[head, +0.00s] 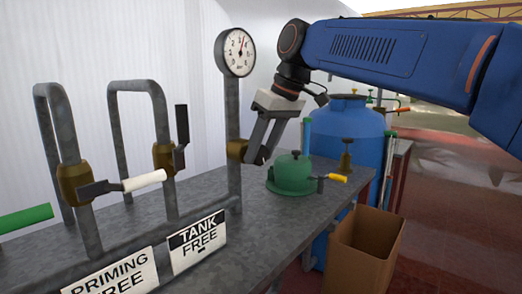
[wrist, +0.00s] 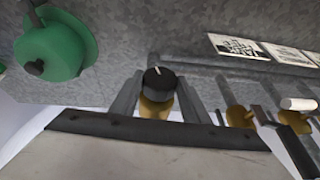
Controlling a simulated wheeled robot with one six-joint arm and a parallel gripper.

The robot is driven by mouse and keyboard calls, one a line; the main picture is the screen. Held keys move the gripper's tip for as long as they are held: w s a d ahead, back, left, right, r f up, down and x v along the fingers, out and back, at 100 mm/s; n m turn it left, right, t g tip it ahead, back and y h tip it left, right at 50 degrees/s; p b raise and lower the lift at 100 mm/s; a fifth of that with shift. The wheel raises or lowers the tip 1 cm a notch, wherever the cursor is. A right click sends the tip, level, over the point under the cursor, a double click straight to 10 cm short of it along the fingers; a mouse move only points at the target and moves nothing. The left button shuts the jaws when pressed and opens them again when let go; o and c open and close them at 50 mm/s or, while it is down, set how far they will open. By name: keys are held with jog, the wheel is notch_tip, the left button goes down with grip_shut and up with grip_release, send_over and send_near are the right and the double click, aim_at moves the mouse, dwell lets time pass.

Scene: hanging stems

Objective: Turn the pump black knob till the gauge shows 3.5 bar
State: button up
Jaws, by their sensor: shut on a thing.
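The pressure gauge (head: 239,53) is a round white dial on top of a grey pipe. Its needle, partly red, points up and slightly right; the numbers are too small to read. A brass valve body (head: 237,149) sits on the pipe below it. My gripper (head: 262,155) is shut on the black knob, which the fingers mostly hide in the head view. In the wrist view the black knob (wrist: 158,80) is between the two fingers of my gripper (wrist: 158,92), with a pale mark on its top and brass behind it.
A green pump-like body (head: 291,175) with a yellow-handled lever stands on the grey bench right of the pipe. Bent pipes with brass valves and lever handles (head: 145,180) stand left. A blue tank (head: 345,130) and a cardboard box (head: 365,245) are beyond the bench's right edge.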

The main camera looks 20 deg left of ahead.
jog(key=o, duration=1.1)
jog(key=shift+c, duration=0.2)
jog(key=shift+r, duration=0.1)
jog(key=v, duration=1.7)
jog(key=shift+r, duration=0.1)
